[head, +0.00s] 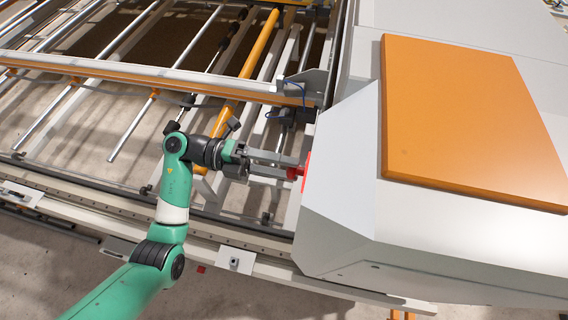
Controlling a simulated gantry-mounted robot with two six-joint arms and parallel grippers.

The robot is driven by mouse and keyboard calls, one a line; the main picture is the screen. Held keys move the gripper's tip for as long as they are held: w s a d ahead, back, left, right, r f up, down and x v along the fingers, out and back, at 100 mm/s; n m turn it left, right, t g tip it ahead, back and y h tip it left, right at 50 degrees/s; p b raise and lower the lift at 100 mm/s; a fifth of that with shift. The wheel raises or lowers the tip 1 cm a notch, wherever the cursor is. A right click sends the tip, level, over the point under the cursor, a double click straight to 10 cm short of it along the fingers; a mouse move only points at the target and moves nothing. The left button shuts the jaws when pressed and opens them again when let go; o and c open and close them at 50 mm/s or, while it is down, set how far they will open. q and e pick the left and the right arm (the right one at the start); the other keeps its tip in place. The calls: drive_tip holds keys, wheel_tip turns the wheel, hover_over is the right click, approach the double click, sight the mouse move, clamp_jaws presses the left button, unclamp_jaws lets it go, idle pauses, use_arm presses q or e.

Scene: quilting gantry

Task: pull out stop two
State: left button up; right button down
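A red stop button (304,173) sticks out of the left side face of the white machine housing. I take it to be stop two, but no label can be read. My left gripper (292,168) reaches in from the left with its tips right at the button. Its two grey fingers stand apart, and the tips partly cover the red part. I cannot tell whether they press on the button or only stand around it. My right gripper is not in view.
The white housing (335,150) fills the right side, with an orange panel (465,120) on top. Metal rollers and an orange bar (245,75) lie behind my arm. A rail (110,215) with a white plate (236,260) runs along the front.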

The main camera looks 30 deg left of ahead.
use_arm(q)
clamp_jaws()
drive_tip(key=shift+v, duration=0.95)
drive_tip(key=shift+o, duration=1.5)
unclamp_jaws()
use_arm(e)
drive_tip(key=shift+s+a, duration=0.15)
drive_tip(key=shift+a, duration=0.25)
use_arm(q)
drive_tip(key=b+v, duration=0.3)
drive_tip(key=v, duration=0.8)
drive_tip(key=shift+a+b, duration=0.3)
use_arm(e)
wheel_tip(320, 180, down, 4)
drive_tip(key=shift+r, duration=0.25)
use_arm(q)
drive_tip(key=shift+r, duration=0.1)
